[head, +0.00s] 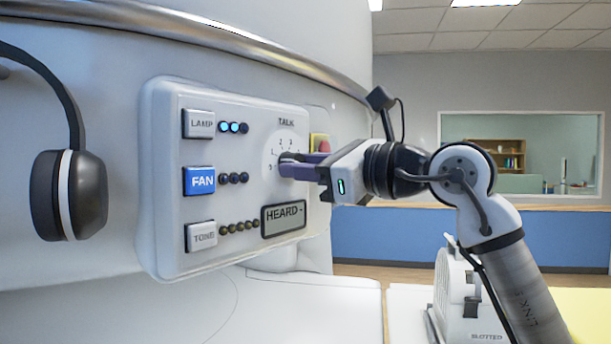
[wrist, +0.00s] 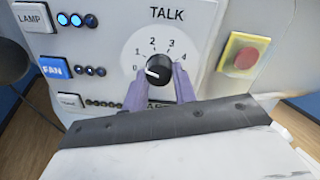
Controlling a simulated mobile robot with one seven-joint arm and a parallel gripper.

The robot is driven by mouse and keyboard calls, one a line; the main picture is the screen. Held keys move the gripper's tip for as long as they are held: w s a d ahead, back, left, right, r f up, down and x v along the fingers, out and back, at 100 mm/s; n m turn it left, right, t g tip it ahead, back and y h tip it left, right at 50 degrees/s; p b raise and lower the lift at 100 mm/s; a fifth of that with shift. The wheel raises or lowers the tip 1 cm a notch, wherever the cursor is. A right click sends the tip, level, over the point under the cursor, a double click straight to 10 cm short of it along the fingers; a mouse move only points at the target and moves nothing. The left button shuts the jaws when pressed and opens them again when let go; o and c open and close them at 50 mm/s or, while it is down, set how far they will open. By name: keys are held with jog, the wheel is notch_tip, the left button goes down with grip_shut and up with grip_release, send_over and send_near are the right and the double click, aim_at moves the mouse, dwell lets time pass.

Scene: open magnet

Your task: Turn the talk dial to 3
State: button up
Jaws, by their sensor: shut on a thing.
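The talk dial (wrist: 159,66) is a black round knob under the word TALK, on a white scale marked 0 to 4. Its white pointer line faces left, toward the 0. My gripper (wrist: 160,82) has its two purple fingers on either side of the knob and is shut on it. In the head view my gripper (head: 291,166) reaches the dial from the right, and the fingers hide most of the knob.
The panel (head: 230,262) also has LAMP (head: 199,124), FAN (head: 199,181) and TONE (head: 201,236) buttons with small lights beside them. A display (head: 284,218) reads "HEARD -". A red button on yellow (wrist: 244,57) sits right of the dial. Headphones (head: 68,195) hang at left.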

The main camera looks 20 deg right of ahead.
jog(key=shift+s+a+m+t+h+b, duration=0.1)
jog(key=shift+m+t+h+b, duration=0.2)
jog(key=shift+m+b, duration=2.9)
jog(key=shift+s+a+m+t+h+b, duration=0.1)
jog(key=shift+m+t+h, duration=0.2)
jog(key=shift+m, duration=6)
jog(key=o, duration=1)
jog(key=shift+c, duration=0.2)
jog(key=b+v, duration=0.3)
jog(key=v, duration=1)
jog(key=shift+s+d, duration=0.25)
jog(key=shift+s, duration=0.1)
